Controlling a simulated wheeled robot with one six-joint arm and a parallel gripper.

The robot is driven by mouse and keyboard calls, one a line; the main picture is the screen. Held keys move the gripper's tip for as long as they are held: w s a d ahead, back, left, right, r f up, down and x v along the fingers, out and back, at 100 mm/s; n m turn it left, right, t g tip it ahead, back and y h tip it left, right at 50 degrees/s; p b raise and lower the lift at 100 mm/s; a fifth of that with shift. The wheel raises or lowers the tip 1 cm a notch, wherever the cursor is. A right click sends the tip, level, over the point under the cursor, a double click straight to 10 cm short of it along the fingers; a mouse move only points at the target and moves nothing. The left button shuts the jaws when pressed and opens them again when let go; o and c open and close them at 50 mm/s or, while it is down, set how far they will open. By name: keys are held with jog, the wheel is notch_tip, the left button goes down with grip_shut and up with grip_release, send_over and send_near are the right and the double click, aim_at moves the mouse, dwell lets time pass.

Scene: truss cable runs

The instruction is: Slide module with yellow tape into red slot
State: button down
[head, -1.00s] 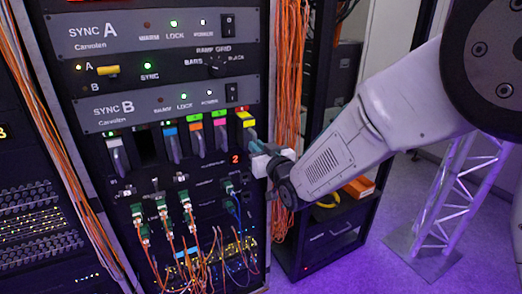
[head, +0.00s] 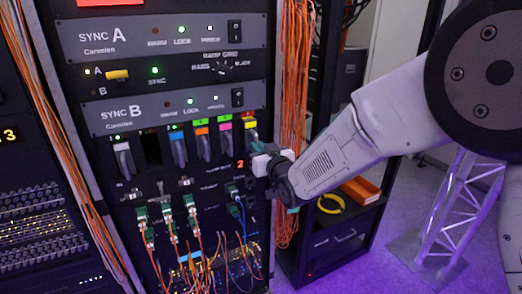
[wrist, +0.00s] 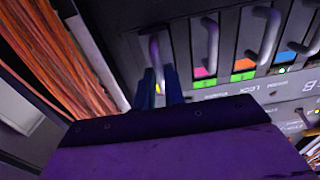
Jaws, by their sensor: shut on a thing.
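The module with yellow tape (head: 251,125) is at the right end of the row of handled modules under the SYNC B panel. My gripper (head: 262,163) is at the lower part of this module and shut on its handle. In the wrist view the two dark blue fingers (wrist: 159,88) close around the metal handle (wrist: 155,47), with a little yellow between them. How deep the module sits is hard to tell. A dark empty slot (head: 152,150) lies further left.
Blue (head: 178,131), orange (head: 201,130) and pink (head: 225,125) taped modules stand to the left. Green connectors with cables (head: 168,222) lie below. Orange cable bundles (head: 293,90) hang close to the right of my gripper. A lattice stand (head: 455,205) is at right.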

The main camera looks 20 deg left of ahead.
jog(key=shift+x, duration=1.3)
jog(key=shift+r, duration=0.1)
jog(key=c, duration=1.4)
grip_release()
jog(key=shift+a, duration=0.1)
